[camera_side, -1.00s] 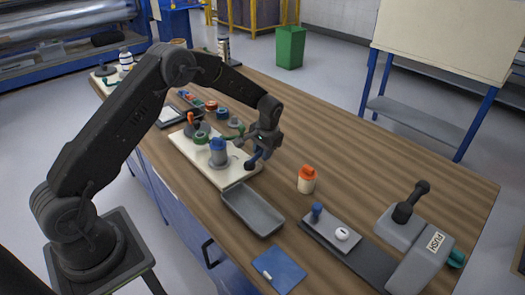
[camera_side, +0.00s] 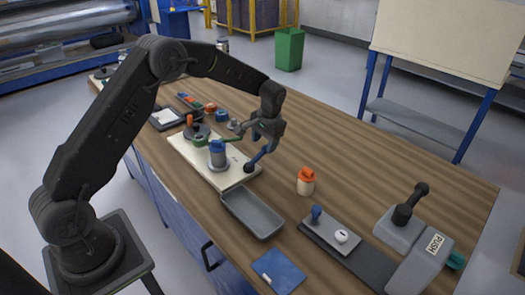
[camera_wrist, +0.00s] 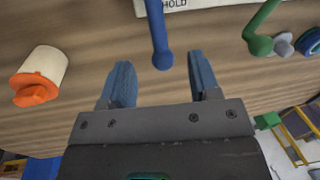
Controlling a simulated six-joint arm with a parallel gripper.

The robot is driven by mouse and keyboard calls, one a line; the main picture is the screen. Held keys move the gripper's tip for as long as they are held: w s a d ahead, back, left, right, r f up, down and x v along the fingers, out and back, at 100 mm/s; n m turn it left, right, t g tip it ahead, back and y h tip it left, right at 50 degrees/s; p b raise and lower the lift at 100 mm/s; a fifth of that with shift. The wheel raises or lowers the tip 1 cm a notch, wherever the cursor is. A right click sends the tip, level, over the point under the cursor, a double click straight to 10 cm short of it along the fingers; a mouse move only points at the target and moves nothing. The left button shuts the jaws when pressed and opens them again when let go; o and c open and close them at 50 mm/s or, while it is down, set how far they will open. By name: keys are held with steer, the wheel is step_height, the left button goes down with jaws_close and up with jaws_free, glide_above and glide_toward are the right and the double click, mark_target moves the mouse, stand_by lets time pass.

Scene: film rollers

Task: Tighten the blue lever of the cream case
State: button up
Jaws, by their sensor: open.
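The cream case (camera_side: 236,177) is a flat pale block on the wooden bench, with a grey blue-topped cylinder on it. In the wrist view its edge (camera_wrist: 195,3) shows at the top with a label reading HOLD. The blue lever (camera_wrist: 158,32) reaches down from there to a round knob. In the side view the lever (camera_side: 262,155) slants at the case's right end, below my gripper. My gripper (camera_wrist: 160,72) is open. In the wrist view the knob appears between and slightly beyond its blue fingertips; I cannot tell whether they touch.
A green lever (camera_wrist: 260,42) is to the right in the wrist view. A cream bottle with an orange cap (camera_side: 306,181), a grey tray (camera_side: 230,219) and a grey press with a black handle (camera_side: 410,225) stand nearby.

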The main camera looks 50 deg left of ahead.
step_height(320, 180, up, 8)
steer(key=d, duration=0.1)
steer(key=shift+d+r, duration=0.15)
steer(key=shift+d, duration=0.15)
steer(key=s+d+r+t, duration=0.2)
steer(key=s+d+r, duration=0.1)
steer(key=s+r, duration=0.45)
steer(key=s+d+r+t, duration=0.1)
steer(key=s+d+r, duration=0.2)
steer(key=s+r, duration=0.5)
steer(key=s+d+f+t+h, duration=0.1)
steer(key=s, duration=0.7)
steer(key=s+d+f+m+t+h, duration=0.1)
steer(key=s+d+f, duration=0.1)
steer(key=s, duration=0.7)
steer(key=shift+d+t, duration=0.25)
steer(key=shift+t, duration=0.15)
